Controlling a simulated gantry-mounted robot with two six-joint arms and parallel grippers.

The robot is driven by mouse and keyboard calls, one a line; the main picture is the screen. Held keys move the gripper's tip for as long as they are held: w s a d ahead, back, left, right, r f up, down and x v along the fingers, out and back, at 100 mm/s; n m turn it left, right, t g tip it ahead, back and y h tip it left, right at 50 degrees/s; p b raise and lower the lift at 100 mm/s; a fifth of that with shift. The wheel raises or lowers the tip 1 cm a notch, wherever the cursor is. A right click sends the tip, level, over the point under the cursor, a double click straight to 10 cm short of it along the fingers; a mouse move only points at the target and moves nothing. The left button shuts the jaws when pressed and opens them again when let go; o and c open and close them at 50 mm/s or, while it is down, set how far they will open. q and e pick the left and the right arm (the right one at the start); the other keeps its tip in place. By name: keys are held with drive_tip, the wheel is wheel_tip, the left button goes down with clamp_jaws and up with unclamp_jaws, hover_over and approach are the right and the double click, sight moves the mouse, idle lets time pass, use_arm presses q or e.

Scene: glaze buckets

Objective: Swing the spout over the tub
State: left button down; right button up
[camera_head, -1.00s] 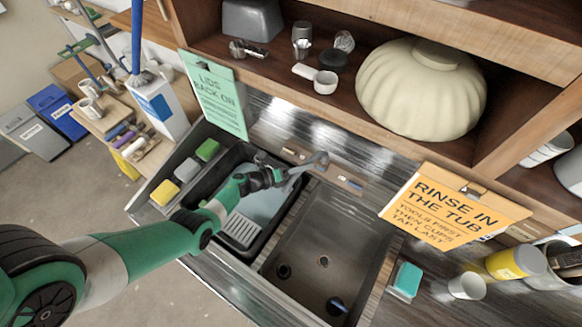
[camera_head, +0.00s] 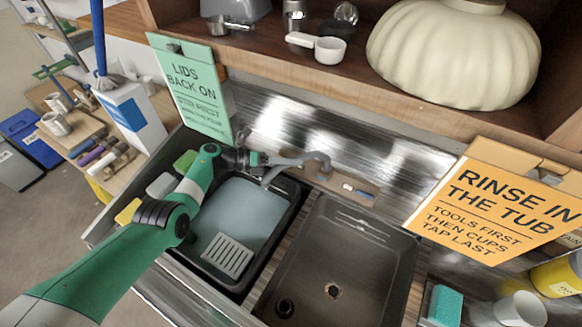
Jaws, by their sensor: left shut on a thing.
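The grey tap spout (camera_head: 291,161) stands behind the basins, and its free end points left with the tip bent down. In the picture the tip lies over the back right part of the black tub (camera_head: 290,214), which holds bluish water (camera_head: 243,208) and a pale slotted grate (camera_head: 227,256). My left gripper (camera_head: 264,159) is shut on the spout near its free end, and the jaws hide part of it. My left arm crosses the tub's left side. My right gripper is not in view.
A dark empty sink basin (camera_head: 347,245) is right of the tub. A green sign (camera_head: 190,88) hangs behind the tub, and an orange sign (camera_head: 490,212) hangs at right. Yellow, white and green blocks line the tub's left. A shelf overhangs the back.

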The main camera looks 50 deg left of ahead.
use_arm(q)
drive_tip(key=shift+r, duration=0.15)
drive_tip(key=c, duration=0.7)
unclamp_jaws()
drive_tip(key=shift+o, duration=0.2)
drive_tip(key=r+p, duration=0.2)
drive_tip(key=r, duration=0.1)
drive_tip(key=r+p, duration=0.1)
drive_tip(key=shift+s+d+r+p, duration=0.2)
drive_tip(key=shift+s+p, duration=0.05)
drive_tip(key=shift+p, duration=0.05)
drive_tip(key=s+d+r+p, duration=0.7)
drive_tip(key=s+r, duration=0.1)
drive_tip(key=s, duration=0.3)
drive_tip(key=shift+d+r, duration=0.2)
drive_tip(key=shift+d, duration=0.1)
